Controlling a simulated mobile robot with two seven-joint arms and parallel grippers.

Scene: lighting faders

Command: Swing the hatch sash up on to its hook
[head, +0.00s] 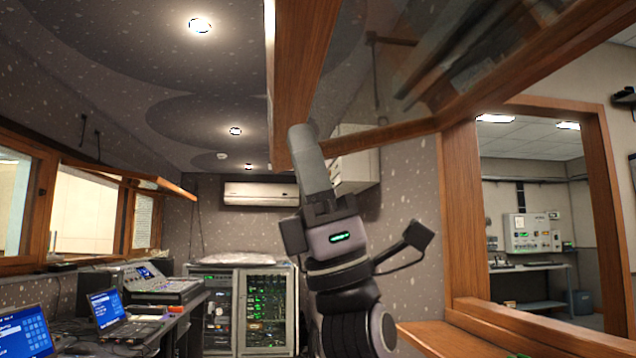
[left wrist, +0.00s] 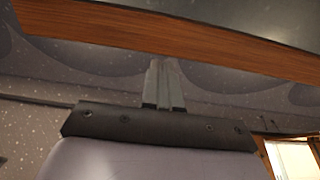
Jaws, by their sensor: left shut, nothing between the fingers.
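The hatch sash (head: 302,60), a wood-framed glass panel, is swung well up from the hatch opening at the right and fills the top of the head view. My left gripper (head: 301,130) is shut and empty, its fingertips pointing up at the sash's lower wooden rail. In the left wrist view the closed fingers (left wrist: 160,64) stand just below the sash rail (left wrist: 170,45); I cannot tell whether they touch it. A dark bracket with a hanging rod (head: 375,60) shows through the glass; I cannot tell whether it is the hook. My right gripper is out of view.
The hatch frame (head: 463,200) and its wooden sill (head: 480,338) stand at the right. A wall box (head: 358,165) is behind my left gripper. A desk with laptops (head: 120,315) and a mixer (head: 150,285) runs along the left. Equipment racks (head: 240,315) stand at the back.

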